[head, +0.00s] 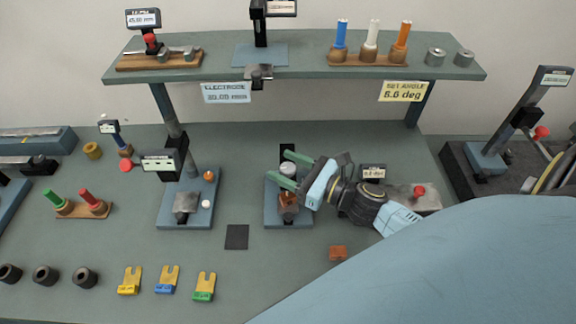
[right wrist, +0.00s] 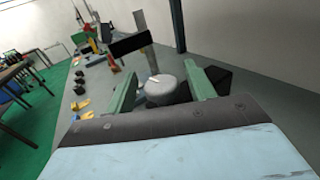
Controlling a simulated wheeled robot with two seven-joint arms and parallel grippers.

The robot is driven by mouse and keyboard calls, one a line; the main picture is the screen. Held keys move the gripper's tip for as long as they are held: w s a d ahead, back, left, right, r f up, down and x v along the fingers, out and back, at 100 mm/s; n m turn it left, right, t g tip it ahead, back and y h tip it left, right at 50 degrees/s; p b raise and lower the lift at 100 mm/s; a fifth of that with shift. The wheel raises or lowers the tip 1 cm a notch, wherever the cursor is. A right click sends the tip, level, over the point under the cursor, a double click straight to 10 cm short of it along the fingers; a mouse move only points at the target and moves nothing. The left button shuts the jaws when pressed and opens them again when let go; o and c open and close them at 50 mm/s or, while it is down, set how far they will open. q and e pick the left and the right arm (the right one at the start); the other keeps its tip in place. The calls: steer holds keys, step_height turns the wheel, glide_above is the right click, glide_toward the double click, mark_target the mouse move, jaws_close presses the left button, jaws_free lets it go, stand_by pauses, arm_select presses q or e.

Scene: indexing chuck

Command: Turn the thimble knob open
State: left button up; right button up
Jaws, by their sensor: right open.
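The thimble knob (head: 288,169) is a pale grey round cap at the top of a fixture with a blue base (head: 272,217) and a copper-coloured part (head: 288,200). In the right wrist view the knob (right wrist: 160,90) has a small white mark on top and sits between the two green fingers. My right gripper (head: 279,166) comes in from the right and is open, with one finger on each side of the knob. The wrist view shows gaps beside the knob, so the fingers look apart from it. My left gripper is not in view.
A second blue-based fixture (head: 170,222) with a black display stands to the left. A dark square pad (head: 237,237) lies between them at the front. A small orange-brown block (head: 338,253) and a grey box with a red button (head: 419,191) are near my right arm. A raised shelf (head: 300,73) spans the back.

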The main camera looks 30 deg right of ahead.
steer(key=c, duration=0.9)
steer(key=shift+c, duration=0.2)
steer(key=shift+n+y, duration=0.3)
steer(key=shift+y, duration=0.1)
steer(key=n+g+y+b, duration=0.1)
steer(key=g+y, duration=0.1)
steer(key=n+g+y+b, duration=0.1)
steer(key=n+y, duration=0.1)
steer(key=shift+w+d+f+n+g+b, duration=0.1)
steer(key=shift+f+n+g+b, duration=0.1)
steer(key=shift+n+g+b, duration=0.15)
steer(key=n+g+y+b, duration=0.2)
steer(key=g, duration=0.1)
steer(key=n+g+y+b, duration=0.2)
steer(key=g, duration=0.1)
steer(key=n+g+y+b, duration=0.1)
steer(key=n+g+b, duration=0.1)
steer(key=n+g, duration=0.2)
steer(key=shift+g+b, duration=0.4)
steer(key=shift+g, duration=0.25)
steer(key=shift+r+n+g+h+b, duration=0.15)
steer(key=shift+n+g+b, duration=0.55)
steer(key=shift+g, duration=0.7)
steer(key=shift+r+n+g+h+b, duration=0.15)
steer(key=shift+n+g+b, duration=0.2)
steer(key=shift+n+g, duration=0.85)
steer(key=shift+f+g, duration=0.1)
steer(key=shift+g, duration=0.4)
